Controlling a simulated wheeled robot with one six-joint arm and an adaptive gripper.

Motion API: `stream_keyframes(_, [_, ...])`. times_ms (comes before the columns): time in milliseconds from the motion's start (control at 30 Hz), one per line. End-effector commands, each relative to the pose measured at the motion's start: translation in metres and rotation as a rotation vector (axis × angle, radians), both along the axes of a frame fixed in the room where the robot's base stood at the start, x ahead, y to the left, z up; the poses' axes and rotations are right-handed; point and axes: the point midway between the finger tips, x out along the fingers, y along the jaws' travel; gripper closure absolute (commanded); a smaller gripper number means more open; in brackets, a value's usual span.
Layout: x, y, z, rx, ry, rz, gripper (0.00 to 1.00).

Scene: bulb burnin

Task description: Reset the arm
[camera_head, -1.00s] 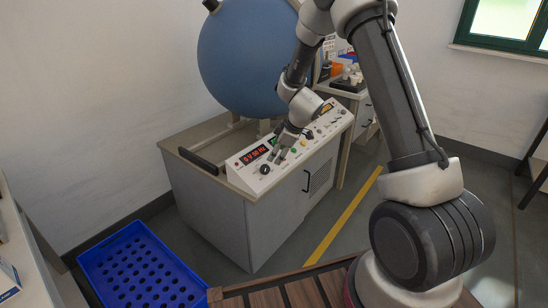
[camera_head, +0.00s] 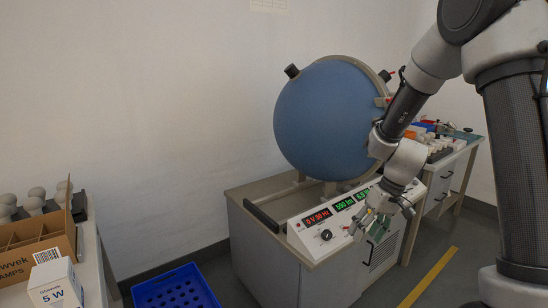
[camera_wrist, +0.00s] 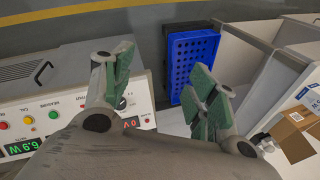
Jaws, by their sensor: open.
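My gripper (camera_head: 377,222) is open and empty. In the head view it is in front of the right part of the sloped control panel (camera_head: 308,240). I cannot tell its exact gap from the panel. In the wrist view my gripper (camera_wrist: 165,92) has its two green-padded fingers spread apart with nothing between them. The panel (camera_wrist: 70,118) with buttons and displays shows at the left there, partly hidden by my gripper. The arm is bent, coming down from the upper right in the head view.
A big blue sphere (camera_head: 325,120) stands on the grey cabinet (camera_head: 262,255) behind the panel. A blue perforated crate (camera_head: 175,288) is on the floor. A side table at left holds a cardboard box (camera_head: 30,240) and a 5 W carton (camera_head: 55,285). A workbench (camera_head: 455,160) stands behind the arm.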

Motion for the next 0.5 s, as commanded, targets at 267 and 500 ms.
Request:
stream_keyframes(267, [-0.112,-0.052,0.107,-0.154,0.067,-0.229,0.42])
stream_keyframes(500, [-0.189,-0.090,0.164,-0.263,-0.074,-0.297,0.42])
